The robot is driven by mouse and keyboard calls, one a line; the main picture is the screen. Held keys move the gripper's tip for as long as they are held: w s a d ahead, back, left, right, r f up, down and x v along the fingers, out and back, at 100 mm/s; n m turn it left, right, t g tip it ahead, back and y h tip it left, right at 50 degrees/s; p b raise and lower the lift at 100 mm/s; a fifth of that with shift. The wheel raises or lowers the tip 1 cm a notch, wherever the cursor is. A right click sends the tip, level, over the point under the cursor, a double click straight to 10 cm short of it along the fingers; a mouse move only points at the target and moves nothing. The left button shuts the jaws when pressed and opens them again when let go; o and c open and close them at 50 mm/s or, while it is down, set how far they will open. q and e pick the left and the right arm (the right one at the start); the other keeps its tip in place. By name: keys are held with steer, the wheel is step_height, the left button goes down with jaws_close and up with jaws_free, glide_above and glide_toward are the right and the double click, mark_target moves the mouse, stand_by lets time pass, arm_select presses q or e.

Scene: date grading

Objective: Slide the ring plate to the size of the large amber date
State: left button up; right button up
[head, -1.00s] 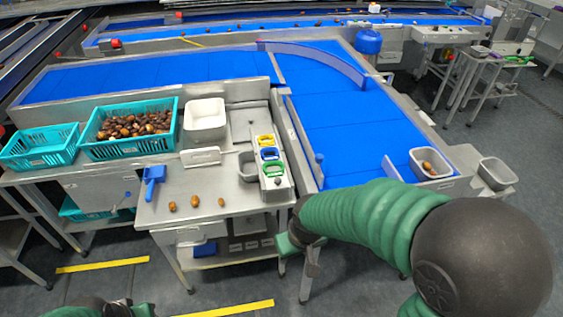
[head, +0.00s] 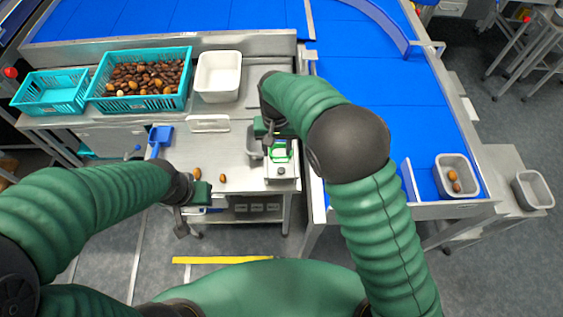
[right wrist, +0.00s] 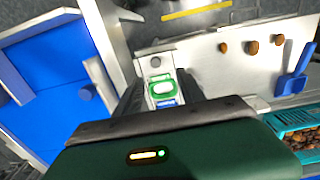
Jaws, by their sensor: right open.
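The ring plate, with a green ring (head: 281,152) in view, lies on a narrow metal stand at the table's right side. In the right wrist view the green ring (right wrist: 162,88) shows with part of a blue ring (right wrist: 168,103) behind it. My right gripper (head: 268,130) is open above the plate and hides its far part. An amber date (head: 197,174) and a smaller one (head: 222,178) lie on the table. The right wrist view shows three dates, the middle one (right wrist: 252,47) looking largest. My left gripper (head: 200,193) is by the table's front edge; its jaws are unclear.
A blue scoop (head: 160,138) lies at the table's left. Behind are a teal crate of dates (head: 140,105), an emptier teal crate (head: 52,107) and a white bin (head: 218,98).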

mark_target(281, 169)
steer(key=f, duration=0.4)
steer(key=d+f+p, duration=0.1)
steer(key=f, duration=0.3)
steer(key=w+d+f, duration=0.1)
steer(key=f, duration=0.3)
steer(key=shift+d, duration=0.1)
steer(key=shift+s+f, duration=0.1)
steer(key=shift+f, duration=0.05)
steer(key=shift+a, duration=0.4)
steer(key=shift+a+f, duration=0.1)
steer(key=shift+a, duration=0.25)
steer(key=shift+c, duration=1.2)
steer(key=shift+d, duration=0.1)
steer(key=shift+c, duration=1.4)
steer(key=shift+d, duration=0.4)
jaws_close()
arm_select(q)
steer(key=shift+w+d+r, duration=0.2)
steer(key=shift+d+r, duration=0.05)
steer(key=shift+r, duration=0.2)
steer(key=shift+w+d+r, duration=0.2)
steer(key=shift+r, duration=0.2)
arm_select(e)
steer(key=shift+a, duration=0.3)
arm_select(q)
steer(key=shift+d, duration=0.1)
